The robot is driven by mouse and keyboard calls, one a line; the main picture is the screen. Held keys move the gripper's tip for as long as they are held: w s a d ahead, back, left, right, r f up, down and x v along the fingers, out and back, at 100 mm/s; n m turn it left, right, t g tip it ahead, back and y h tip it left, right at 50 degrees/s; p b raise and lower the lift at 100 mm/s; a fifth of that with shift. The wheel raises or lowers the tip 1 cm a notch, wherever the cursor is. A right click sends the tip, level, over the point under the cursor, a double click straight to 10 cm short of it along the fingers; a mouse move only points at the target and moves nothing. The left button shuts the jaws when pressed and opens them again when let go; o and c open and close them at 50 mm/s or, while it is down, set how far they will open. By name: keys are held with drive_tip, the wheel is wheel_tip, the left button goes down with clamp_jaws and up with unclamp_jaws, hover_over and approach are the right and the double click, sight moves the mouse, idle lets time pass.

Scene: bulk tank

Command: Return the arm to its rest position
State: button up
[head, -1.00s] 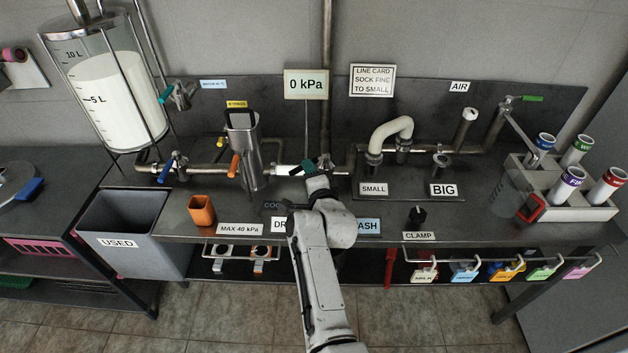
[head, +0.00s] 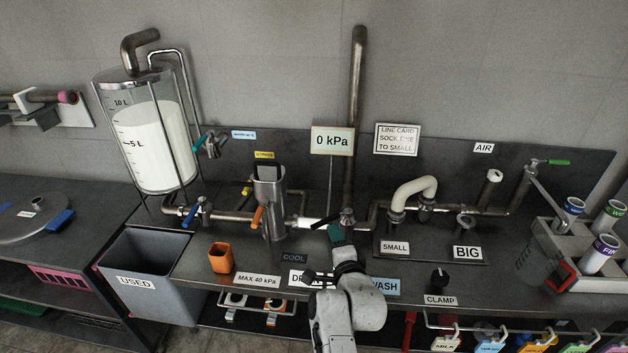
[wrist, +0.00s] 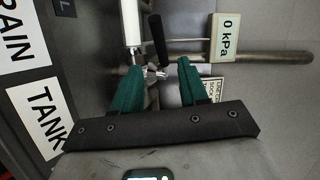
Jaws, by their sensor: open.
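My arm reaches up from the bottom of the head view over the front of the bench. My gripper (head: 337,236) shows there as teal fingers just in front of a pipe valve (head: 347,217) with a black handle (head: 325,222). In the wrist view, the two teal fingers of my gripper (wrist: 159,68) stand apart with nothing held. The black handle (wrist: 157,35) shows beyond the gap between them, with a metal fitting below it. Whether a finger touches the valve I cannot tell.
A steel cylinder (head: 270,200) and orange cup (head: 220,257) stand left of my arm. The SMALL (head: 395,247) and BIG (head: 467,252) sockets are to the right, with a black CLAMP knob (head: 439,279) near the front edge. A vertical pipe (head: 355,110) rises behind the gripper.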

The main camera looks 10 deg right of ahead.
drive_tip(key=s+d+n, duration=0.1)
drive_tip(key=d, duration=0.2)
drive_tip(key=s+d+f+n+g, duration=0.1)
drive_tip(key=s+d, duration=0.1)
drive_tip(key=d, duration=0.1)
drive_tip(key=s+d+n+g, duration=0.1)
drive_tip(key=d+n, duration=0.1)
drive_tip(key=d, duration=0.1)
drive_tip(key=shift+s+d+f+h, duration=0.15)
drive_tip(key=shift+d+f+h, duration=0.15)
drive_tip(key=shift+d+h, duration=0.1)
drive_tip(key=s+d+n, duration=0.1)
drive_tip(key=s+d+f+n+g, duration=0.1)
drive_tip(key=s+d, duration=0.1)
drive_tip(key=shift+s+d+f+g, duration=0.1)
drive_tip(key=shift+s+d+g, duration=0.05)
drive_tip(key=shift+s+g, duration=0.15)
drive_tip(key=s+d+f+n+g+h, duration=0.1)
drive_tip(key=s+d+f+n+g, duration=0.25)
drive_tip(key=s, duration=0.65)
drive_tip(key=s+a+f+n+g, duration=0.2)
drive_tip(key=s+n+g, duration=0.4)
drive_tip(key=s, duration=2.2)
drive_tip(key=shift+s+a+n+g+y, duration=0.25)
drive_tip(key=shift+n+g+y, duration=0.15)
drive_tip(key=shift+g, duration=0.55)
drive_tip(key=shift+w, duration=0.1)
